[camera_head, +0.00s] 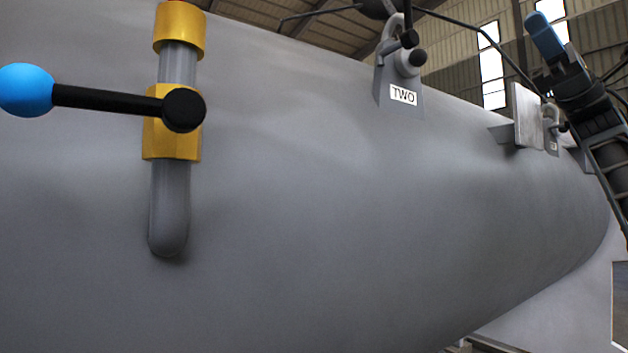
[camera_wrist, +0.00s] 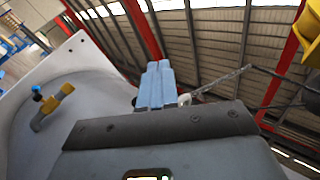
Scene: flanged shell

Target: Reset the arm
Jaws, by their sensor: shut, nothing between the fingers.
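My gripper (camera_head: 541,32) is at the upper right of the head view, with its blue fingers pointing up and to the left. It is raised near the far end of the grey shell (camera_head: 330,210). In the wrist view my gripper (camera_wrist: 157,68) shows two light-blue fingers side by side, closed together with nothing between them. The fingers point toward the roof area and appear apart from the surrounding things. The fingers look small and partly dark-backed in the head view.
A yellow valve (camera_head: 172,140) with a black lever and blue ball (camera_head: 25,90) stands on the shell at left. A lug labelled TWO (camera_head: 403,97) carries a shackle and sling lines. A plate (camera_head: 527,117) and second shackle (camera_head: 551,122) are close to my arm.

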